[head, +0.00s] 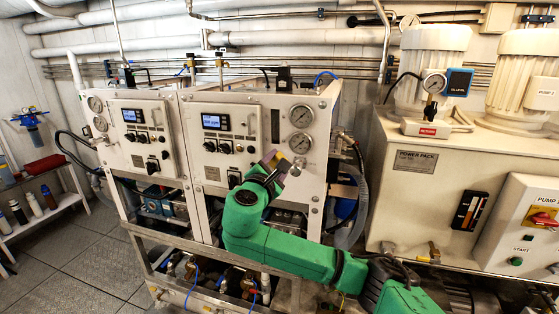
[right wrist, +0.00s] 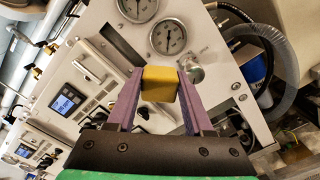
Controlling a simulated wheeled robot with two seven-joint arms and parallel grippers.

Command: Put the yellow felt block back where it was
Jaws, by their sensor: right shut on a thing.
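The yellow felt block (right wrist: 159,84) is between the purple fingers of my right gripper (right wrist: 160,88) in the right wrist view. The gripper is shut on it near the fingertips. In the head view my right gripper (head: 274,162) is in front of the right-hand watermaker panel (head: 232,103), below its two gauges. The block is hardly distinguishable there. I cannot tell whether the block touches the panel. My left gripper is not in view.
The lower round gauge (right wrist: 167,39) and a clear knob-like fitting (right wrist: 190,74) lie just beyond the block. A grey hose (head: 352,205) curves beside the cabinet. The power pack (head: 415,190) stands to the right. Open floor (head: 80,262) lies at the left.

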